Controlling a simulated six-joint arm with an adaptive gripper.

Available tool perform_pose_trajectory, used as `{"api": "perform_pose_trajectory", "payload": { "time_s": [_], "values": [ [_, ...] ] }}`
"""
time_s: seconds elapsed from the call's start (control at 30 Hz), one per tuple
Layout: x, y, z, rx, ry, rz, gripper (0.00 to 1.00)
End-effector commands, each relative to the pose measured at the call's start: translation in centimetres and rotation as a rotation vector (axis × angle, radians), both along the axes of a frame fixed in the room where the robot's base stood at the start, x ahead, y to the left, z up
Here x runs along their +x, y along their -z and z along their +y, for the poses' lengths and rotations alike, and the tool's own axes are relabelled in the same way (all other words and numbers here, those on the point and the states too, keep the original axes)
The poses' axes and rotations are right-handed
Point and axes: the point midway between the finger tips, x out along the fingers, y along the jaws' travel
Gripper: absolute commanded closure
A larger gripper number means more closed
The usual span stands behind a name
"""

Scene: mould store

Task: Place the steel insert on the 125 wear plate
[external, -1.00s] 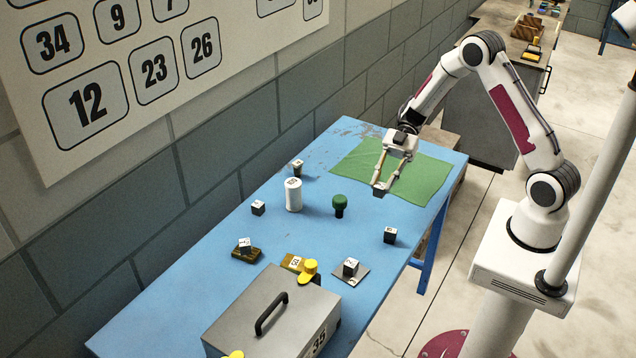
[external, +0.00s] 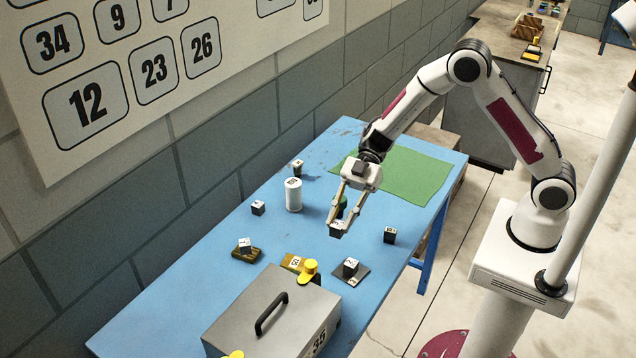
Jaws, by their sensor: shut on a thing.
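My gripper (external: 338,222) points down, shut on a small dark cube with a white marked top (external: 337,231), which I take to be the steel insert; it is held above the blue table. A thin dark plate (external: 362,281) lies below and right of it in the picture, with a similar cube (external: 350,268) on it. A brown plate (external: 236,255) at left also bears a cube (external: 245,245). A brass-coloured block (external: 291,261) with a white label lies between, beside a yellow knobbed piece (external: 309,270). I cannot read which plate is 125.
A grey box with a handle (external: 268,305) fills the table's near end. A white cylinder (external: 293,195), loose cubes (external: 258,208) (external: 389,235) and a dark cube-topped piece (external: 298,168) stand around. A green knob (external: 343,206) is partly hidden behind my gripper. A green cloth (external: 410,175) lies flat.

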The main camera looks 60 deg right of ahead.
Motion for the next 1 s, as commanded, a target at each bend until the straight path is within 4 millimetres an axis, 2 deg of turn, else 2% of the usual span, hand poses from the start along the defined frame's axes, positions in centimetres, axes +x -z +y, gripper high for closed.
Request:
{"api": "perform_pose_trajectory", "payload": {
  "time_s": [0.03,0.2,0.4,0.53,0.7,1.0],
  "values": [
    [0.1,-0.2,1.4,0.002,0.011,-0.001,1.0],
    [1.1,-0.6,5.1,0.001,0.088,-0.002,1.0],
    [2.9,-0.8,7.6,0.001,0.201,-0.002,1.0],
    [4.5,-0.7,7.9,0.001,0.287,0.0,1.0],
    [6.8,-0.3,7.1,0.0,0.395,0.0,1.0],
    [8.6,0.3,6.2,0.002,0.48,-0.002,1.0]
  ]
}}
